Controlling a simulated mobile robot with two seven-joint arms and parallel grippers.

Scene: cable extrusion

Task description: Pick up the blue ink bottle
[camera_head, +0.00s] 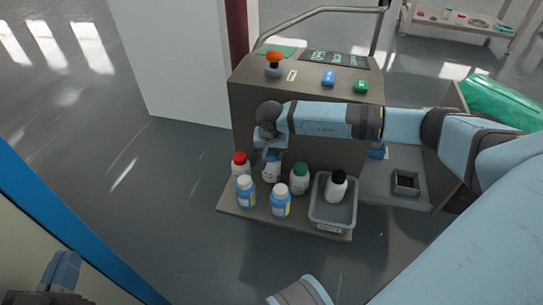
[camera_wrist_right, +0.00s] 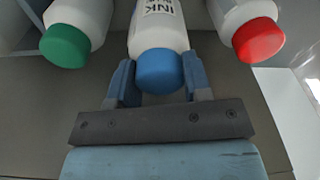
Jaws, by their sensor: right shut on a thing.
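The blue ink bottle, white with a blue cap and an INK label, shows in the right wrist view (camera_wrist_right: 158,70) and stands on the low shelf in the head view (camera_head: 272,170). My right gripper (camera_wrist_right: 160,80) is shut on it, with one finger on each side near the cap. In the head view my right gripper (camera_head: 269,150) comes down over the bottle and partly hides it.
A red-capped bottle (camera_head: 240,165) and a green-capped bottle (camera_head: 299,179) stand close on either side. Two blue bottles with white caps (camera_head: 246,191) (camera_head: 280,201) stand at the shelf's front. A grey tray (camera_head: 347,219) holds a black-capped bottle (camera_head: 336,188). The console (camera_head: 245,95) rises behind.

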